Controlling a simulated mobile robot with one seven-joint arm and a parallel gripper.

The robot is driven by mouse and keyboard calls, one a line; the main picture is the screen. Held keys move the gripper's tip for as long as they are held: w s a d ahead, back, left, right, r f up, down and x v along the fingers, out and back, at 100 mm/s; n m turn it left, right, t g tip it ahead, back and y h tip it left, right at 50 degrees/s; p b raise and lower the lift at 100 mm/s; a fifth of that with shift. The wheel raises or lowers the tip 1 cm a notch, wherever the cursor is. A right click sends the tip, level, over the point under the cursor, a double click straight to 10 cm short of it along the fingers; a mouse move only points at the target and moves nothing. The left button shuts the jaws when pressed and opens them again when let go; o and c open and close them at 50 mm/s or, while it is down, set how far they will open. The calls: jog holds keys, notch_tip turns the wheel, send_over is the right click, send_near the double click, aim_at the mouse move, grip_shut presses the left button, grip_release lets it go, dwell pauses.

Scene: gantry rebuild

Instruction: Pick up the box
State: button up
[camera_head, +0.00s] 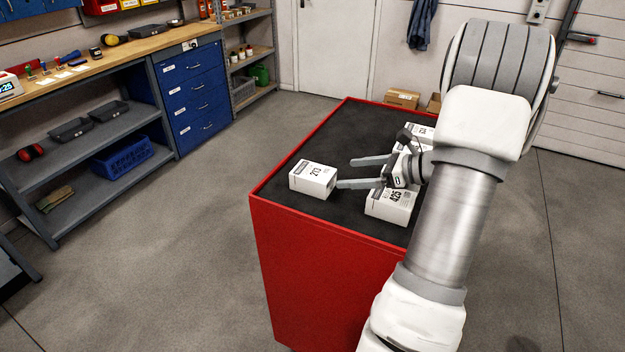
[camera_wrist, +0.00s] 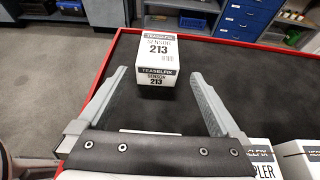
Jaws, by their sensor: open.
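A white box marked 213 (camera_head: 313,180) lies near the left edge of the black top of a red cabinet (camera_head: 310,240). In the wrist view the 213 box (camera_wrist: 158,60) is ahead of the fingertips and roughly between their lines. My gripper (camera_head: 352,173) is open and empty, its two grey fingers pointing left toward the box. In the wrist view my gripper (camera_wrist: 157,75) shows a wide gap between its fingers. A white box marked 425 (camera_head: 391,205) stands below my gripper's wrist, partly hidden by my arm.
Another white box (camera_head: 420,132) stands at the back right of the cabinet top, partly behind my arm. White boxes (camera_wrist: 262,158) show at lower right in the wrist view. A raised red rim borders the top. The workbench (camera_head: 110,60) is apart at left.

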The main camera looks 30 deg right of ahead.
aim_at(329, 175)
jog(key=x, duration=0.6)
jog(key=shift+w+a+f, duration=0.2)
jog(key=shift+b+x, duration=0.3)
jog(key=shift+x, duration=2.35)
jog(key=shift+a+r, duration=0.1)
jog(key=shift+r, duration=0.15)
jog(key=c, duration=1.4)
